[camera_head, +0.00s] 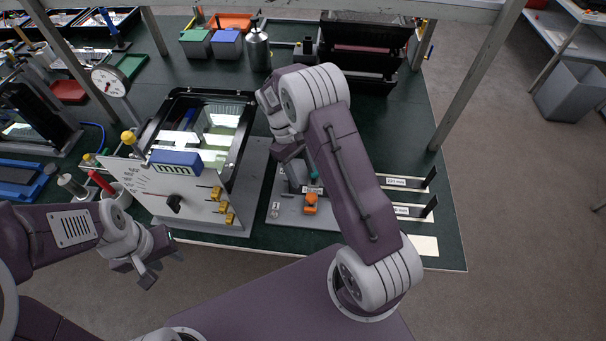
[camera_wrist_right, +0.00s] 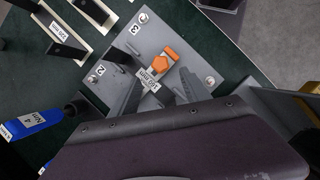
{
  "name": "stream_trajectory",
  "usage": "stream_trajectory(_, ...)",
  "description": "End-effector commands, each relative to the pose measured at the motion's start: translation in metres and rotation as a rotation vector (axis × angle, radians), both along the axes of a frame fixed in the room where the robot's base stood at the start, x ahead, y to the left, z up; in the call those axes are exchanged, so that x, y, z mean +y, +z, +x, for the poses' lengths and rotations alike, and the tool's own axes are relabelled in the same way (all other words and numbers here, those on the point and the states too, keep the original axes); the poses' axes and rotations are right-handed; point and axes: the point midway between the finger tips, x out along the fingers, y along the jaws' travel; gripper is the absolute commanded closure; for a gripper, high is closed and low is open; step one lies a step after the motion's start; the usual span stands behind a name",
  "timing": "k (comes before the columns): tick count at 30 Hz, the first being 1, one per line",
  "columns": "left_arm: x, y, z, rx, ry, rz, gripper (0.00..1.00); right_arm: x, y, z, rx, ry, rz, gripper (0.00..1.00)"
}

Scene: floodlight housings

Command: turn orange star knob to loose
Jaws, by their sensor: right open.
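The orange star knob (camera_head: 311,199) sits on a grey plate (camera_head: 288,214) near the front of the bench, by a small white label. It also shows in the right wrist view (camera_wrist_right: 162,61), near the middle of the plate. My right gripper (camera_wrist_right: 160,88) is open, with its dark fingers pointing toward the plate just short of the knob. No contact with the knob shows. In the head view my right arm partly hides this gripper and the plate. My left gripper (camera_head: 165,270) is open and empty, in front of the bench at left.
A floodlight housing (camera_head: 206,120) with a panel of yellow knobs stands left of the plate. Labelled holders (camera_head: 402,181) with black uprights lie to the right. A blue-handled tool (camera_wrist_right: 35,123) is near the plate. Metal posts (camera_head: 480,75) frame the bench.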

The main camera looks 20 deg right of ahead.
Motion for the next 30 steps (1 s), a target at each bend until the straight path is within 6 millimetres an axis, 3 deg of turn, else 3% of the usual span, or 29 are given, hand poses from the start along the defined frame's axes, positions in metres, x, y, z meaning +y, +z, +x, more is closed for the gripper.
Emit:
stream_trajectory(2, 0.000, 0.006, 0.000, 0.000, 0.000, 0.000, 0.64, -0.001, 0.002, -0.003, -0.030, -0.072, -0.009, 0.45)
stream_trajectory(9, 0.000, 0.036, 0.000, 0.000, 0.000, 0.000, 0.64, -0.009, 0.007, -0.031, -0.313, -0.879, -0.071, 0.45)
stream_trajectory(13, 0.000, 0.042, 0.000, 0.000, 0.000, 0.000, 0.64, -0.014, 0.008, -0.041, -0.394, -1.173, -0.084, 0.45)
stream_trajectory(20, 0.000, 0.040, 0.000, 0.000, 0.000, 0.000, 0.64, -0.015, -0.001, -0.043, -0.408, -1.238, -0.087, 0.45)
stream_trajectory(30, 0.000, 0.042, 0.000, 0.000, 0.000, 0.000, 0.64, -0.015, -0.067, -0.043, -0.407, -1.235, -0.089, 0.45)
